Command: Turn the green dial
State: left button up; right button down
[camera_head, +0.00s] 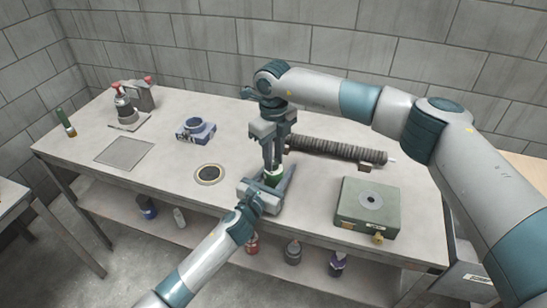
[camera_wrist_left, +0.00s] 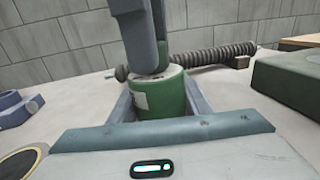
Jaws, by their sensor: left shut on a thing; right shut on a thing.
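A short green cylinder (camera_head: 273,175) with a pale top and a pale label stands upright near the table's front middle. It also shows in the left wrist view (camera_wrist_left: 162,99). My left gripper (camera_head: 272,183) is shut around its sides, low over the table. My right gripper (camera_head: 272,165) comes straight down from above, its fingers close together at the cylinder's top; in the left wrist view its fingers (camera_wrist_left: 150,72) hide part of that top. A small part at the left of their tips is hard to make out. No separate green dial is clear.
A green box (camera_head: 352,211) with a grey disc on top stands at right. A dark ribbed tube (camera_head: 335,149) lies behind. A blue holder (camera_head: 196,129), a ringed dark disc (camera_head: 210,174) and a flat grey plate (camera_head: 124,153) are at left. Bottles stand on the lower shelf.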

jog(key=n, duration=0.5)
jog(key=shift+n, duration=0.3)
jog(key=n, duration=0.5)
jog(key=shift+n, duration=0.3)
pick_arm(q)
jog(key=shift+f, duration=0.1)
pick_arm(e)
jog(key=shift+d, duration=0.1)
jog(key=c, duration=1.5)
grip_release()
jog(key=shift+r, duration=0.1)
notch_tip(320, 180, up, 12)
jog(key=shift+f, duration=0.1)
